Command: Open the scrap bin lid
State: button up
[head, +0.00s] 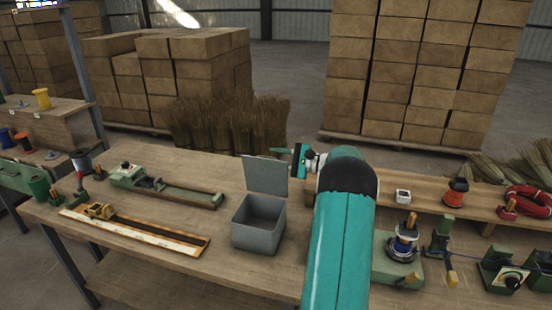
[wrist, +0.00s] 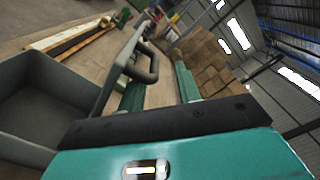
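The grey scrap bin (head: 258,226) stands on the workbench, and its inside shows. Its lid (head: 265,175) stands about upright at the bin's back edge. In the wrist view, the bin (wrist: 45,95) is at the left and the raised lid (wrist: 115,70) is seen nearly edge-on, with a bar handle (wrist: 146,62) on its outer side. My gripper (head: 280,151) is at the lid's upper right in the head view, partly behind my arm. In the wrist view, its two green fingers (wrist: 160,82) are apart with nothing held between them. Contact with the lid is unclear.
A green jig (head: 165,187) and a dark-striped board (head: 135,232) lie left of the bin. Stacked cartons (head: 410,70) and broom bristle bundles (head: 230,122) are behind the bench.

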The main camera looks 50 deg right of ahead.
jog(key=v, duration=1.3)
jog(key=shift+s, duration=0.1)
